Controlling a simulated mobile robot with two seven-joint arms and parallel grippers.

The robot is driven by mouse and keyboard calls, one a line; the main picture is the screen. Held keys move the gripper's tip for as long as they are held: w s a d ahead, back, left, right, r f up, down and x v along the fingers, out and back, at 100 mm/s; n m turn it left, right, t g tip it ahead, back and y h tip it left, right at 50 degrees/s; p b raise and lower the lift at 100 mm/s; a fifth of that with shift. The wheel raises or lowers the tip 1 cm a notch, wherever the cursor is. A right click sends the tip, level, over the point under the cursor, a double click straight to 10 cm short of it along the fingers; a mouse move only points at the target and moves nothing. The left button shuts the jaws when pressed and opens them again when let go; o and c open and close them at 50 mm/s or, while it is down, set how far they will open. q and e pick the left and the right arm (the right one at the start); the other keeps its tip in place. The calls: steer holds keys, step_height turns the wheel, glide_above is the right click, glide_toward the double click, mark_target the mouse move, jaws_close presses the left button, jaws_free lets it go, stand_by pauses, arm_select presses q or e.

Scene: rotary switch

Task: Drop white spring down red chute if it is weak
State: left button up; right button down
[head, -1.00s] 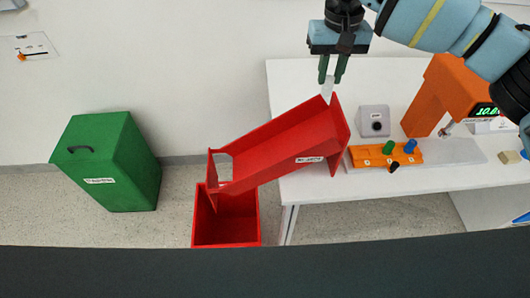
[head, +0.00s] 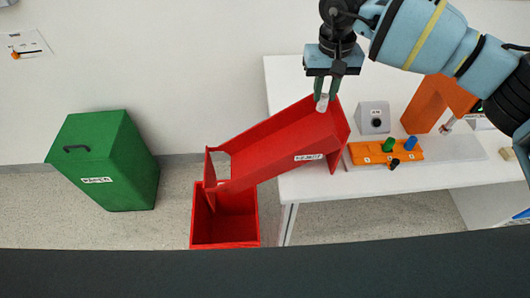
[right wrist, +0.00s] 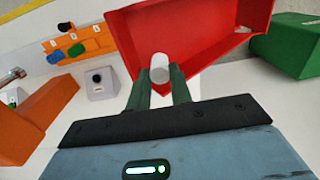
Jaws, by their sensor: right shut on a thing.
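The white spring (head: 322,103) is held between the fingertips of my right gripper (head: 328,92), at the upper end of the red chute (head: 275,145). In the right wrist view the spring (right wrist: 160,68) is a pale cylinder between the two dark green fingers (right wrist: 161,88), over the red chute (right wrist: 205,35). I cannot tell whether it touches the chute. The chute slopes down left from the table, with a label on its side. Its lower end stands over a red bin (head: 225,223) on the floor. My left gripper is not in view.
On the white table (head: 310,190) right of the chute are a grey box with a round knob (head: 374,117), an orange rack (head: 372,155) with green, blue and black pieces, and an orange tester (head: 437,100). A green bin (head: 105,160) stands on the floor at left.

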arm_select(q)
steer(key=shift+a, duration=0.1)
arm_select(e)
steer(key=c, duration=1.2)
jaws_free()
steer(key=shift+o, duration=0.2)
step_height(320, 180, up, 7)
steer(key=shift+b, duration=0.45)
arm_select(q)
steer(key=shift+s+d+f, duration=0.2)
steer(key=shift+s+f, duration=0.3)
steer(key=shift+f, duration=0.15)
arm_select(e)
steer(key=shift+r, duration=0.45)
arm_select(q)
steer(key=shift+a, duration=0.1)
arm_select(e)
steer(key=shift+s+f, duration=0.1)
